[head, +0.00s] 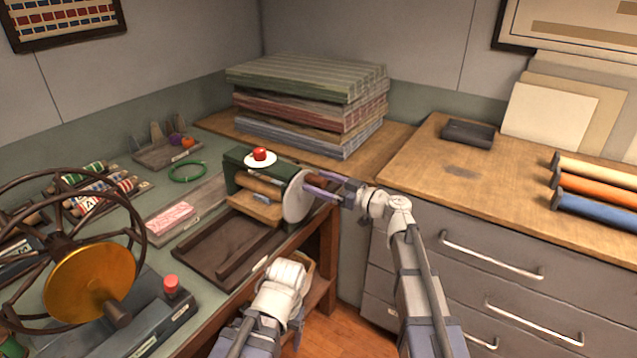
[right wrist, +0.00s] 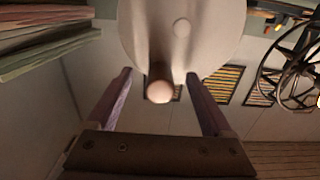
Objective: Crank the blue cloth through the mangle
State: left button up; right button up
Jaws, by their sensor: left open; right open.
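The mangle (head: 238,180) stands on the left bench, with a dark green frame, pale rollers and a red knob on top. Its white crank disc (head: 298,196) faces my right gripper (head: 325,187). In the right wrist view the disc (right wrist: 205,35) carries a pale round-ended crank handle (right wrist: 160,90). My open right fingers stand on either side of the handle, with gaps visible. A small bluish patch (head: 270,199) shows at the mangle's front; I cannot tell if it is the blue cloth. My left gripper (head: 289,276) is low before the bench; its fingers are not clearly visible.
A dark tray (head: 208,262) lies before the mangle, and a folded red-and-white cloth (head: 170,217) to its left. A large spoked wheel (head: 45,235) stands at front left. Stacked striped fabrics (head: 310,100) are behind. The right counter (head: 440,180) has clear room.

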jog(key=v, duration=0.8)
jog(key=shift+d, duration=0.15)
jog(key=shift+s, duration=0.2)
dwell(0.3)
jog(key=s+a+f+m+g+h, duration=0.35)
jog(key=s+f+g+h, duration=0.2)
jog(key=s+f, duration=0.55)
jog(key=s+d+f+m+g+h, duration=0.4)
jog(key=s+d+f+m+h, duration=0.4)
jog(key=f, duration=0.3)
jog(key=s+a+r+n+g+h+p, duration=0.1)
jog(key=s+a+r+n+h+p, duration=0.1)
jog(key=s+a+r+n+p, duration=0.2)
jog(key=s+a+r+p, duration=0.3)
jog(key=a+r+p, duration=0.3)
jog(key=shift+s+r, duration=0.2)
jog(key=shift+r, duration=0.15)
